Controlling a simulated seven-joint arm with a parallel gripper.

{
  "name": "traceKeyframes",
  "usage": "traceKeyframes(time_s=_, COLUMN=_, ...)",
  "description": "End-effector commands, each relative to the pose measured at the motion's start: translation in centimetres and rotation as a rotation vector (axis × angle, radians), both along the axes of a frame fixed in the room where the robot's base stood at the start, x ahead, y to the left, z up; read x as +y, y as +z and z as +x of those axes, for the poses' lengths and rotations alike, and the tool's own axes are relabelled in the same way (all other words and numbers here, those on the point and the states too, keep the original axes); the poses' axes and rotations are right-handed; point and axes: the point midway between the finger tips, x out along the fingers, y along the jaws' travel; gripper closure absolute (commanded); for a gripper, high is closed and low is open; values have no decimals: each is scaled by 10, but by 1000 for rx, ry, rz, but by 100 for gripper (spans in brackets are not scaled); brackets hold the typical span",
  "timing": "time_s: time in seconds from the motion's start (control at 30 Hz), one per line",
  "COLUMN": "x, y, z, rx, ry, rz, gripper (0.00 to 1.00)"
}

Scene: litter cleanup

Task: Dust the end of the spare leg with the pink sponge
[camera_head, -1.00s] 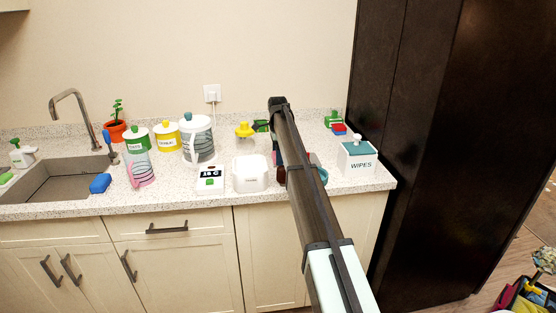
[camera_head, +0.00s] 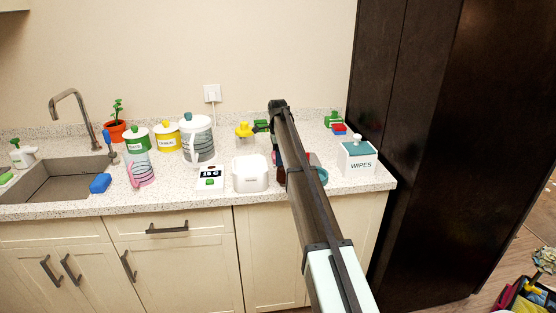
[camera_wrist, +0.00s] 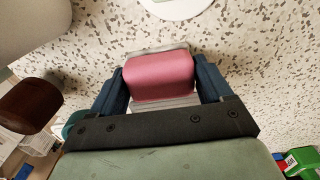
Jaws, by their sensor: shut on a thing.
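The pink sponge (camera_wrist: 158,75) is in the wrist view, between the two dark blue fingers of my gripper (camera_wrist: 164,84), which is shut on it. Grey strips show at its top and bottom edges. A dark brown rounded piece (camera_wrist: 30,108), which looks like the spare leg, is at the left of the wrist view, apart from the sponge. In the head view a dark red-brown piece (camera_head: 281,174) shows beside my arm. My arm hides most of the gripper and sponge there.
A white toaster-like box (camera_head: 250,174) and a scale (camera_head: 209,178) stand left of my arm. A wipes box (camera_head: 358,158) stands right, with a teal thing (camera_head: 322,175) between. Canisters (camera_head: 167,137) stand further left. A green thing (camera_wrist: 301,162) is at the wrist view's lower right.

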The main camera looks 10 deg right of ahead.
Motion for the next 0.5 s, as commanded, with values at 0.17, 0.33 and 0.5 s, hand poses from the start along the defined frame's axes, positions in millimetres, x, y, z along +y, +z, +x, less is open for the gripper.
traceKeyframes(time_s=0.17, x=0, y=0, z=0, rx=0, ry=0, rz=0, gripper=44)
traceKeyframes(time_s=0.33, x=0, y=0, z=0, rx=0, ry=0, rz=0, gripper=57)
traceKeyframes(time_s=0.5, x=0, y=4, z=0, rx=0, ry=0, rz=0, gripper=57)
